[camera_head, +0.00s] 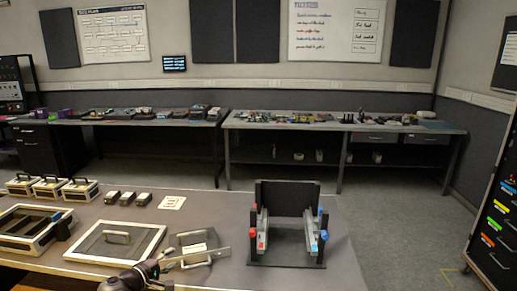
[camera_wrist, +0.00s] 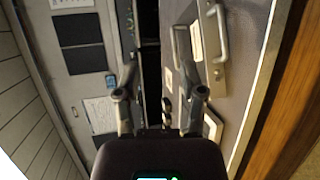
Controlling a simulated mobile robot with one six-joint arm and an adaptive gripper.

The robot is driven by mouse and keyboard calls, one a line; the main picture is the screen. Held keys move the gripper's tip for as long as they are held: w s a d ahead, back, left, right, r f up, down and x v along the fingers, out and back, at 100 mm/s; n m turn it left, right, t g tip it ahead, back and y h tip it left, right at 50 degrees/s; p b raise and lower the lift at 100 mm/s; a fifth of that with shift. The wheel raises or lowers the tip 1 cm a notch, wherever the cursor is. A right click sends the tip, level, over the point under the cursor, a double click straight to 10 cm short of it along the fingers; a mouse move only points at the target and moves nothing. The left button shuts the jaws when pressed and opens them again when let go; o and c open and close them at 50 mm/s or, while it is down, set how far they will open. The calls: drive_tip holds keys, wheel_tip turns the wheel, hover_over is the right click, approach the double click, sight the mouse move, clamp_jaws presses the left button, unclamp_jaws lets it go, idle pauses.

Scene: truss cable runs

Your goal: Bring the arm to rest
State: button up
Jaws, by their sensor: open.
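My gripper (camera_head: 166,267) is at the bottom of the head view, low in the frame and in front of the near table (camera_head: 222,213). In the wrist view my gripper (camera_wrist: 159,70) shows two dark fingers spread apart with nothing between them. Its view is turned sideways, with the wall to the left and the table to the right. In the head view my gripper overlaps the edge of a grey plate with a handle (camera_head: 185,241). I cannot tell whether they touch.
A black stand (camera_head: 287,197) with grey rails and red and blue ends stands on the table's right. A framed panel with a handle (camera_head: 116,241), an open-framed box (camera_head: 30,231) and several small cases (camera_head: 47,187) are at left. Benches (camera_head: 345,123) line the back wall.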

drive_tip(key=w+d+f+m+g+b, duration=0.15)
drive_tip(key=d+f+m+g, duration=0.35)
drive_tip(key=d, duration=0.7)
drive_tip(key=w+d+f+m+g+b, duration=0.1)
drive_tip(key=d+f+g+b, duration=0.1)
drive_tip(key=d+f, duration=0.7)
drive_tip(key=s+d+f+m+g+y+b, duration=0.2)
drive_tip(key=s+d+f+m, duration=0.1)
drive_tip(key=d, duration=0.4)
drive_tip(key=s+d+f+m+g+y+b, duration=0.2)
drive_tip(key=s+d+f+y, duration=0.15)
drive_tip(key=d, duration=0.45)
drive_tip(key=s+d+f+m+g+y+b, duration=0.2)
drive_tip(key=s+d+f+m+g, duration=0.15)
drive_tip(key=d, duration=0.35)
wheel_tip(320, 180, up, 21)
drive_tip(key=p, duration=2.1)
drive_tip(key=shift+r+n+t, duration=0.2)
drive_tip(key=shift+n+t, duration=0.15)
drive_tip(key=shift+t, duration=0.1)
drive_tip(key=shift+d+h, duration=0.15)
drive_tip(key=shift+h, duration=0.1)
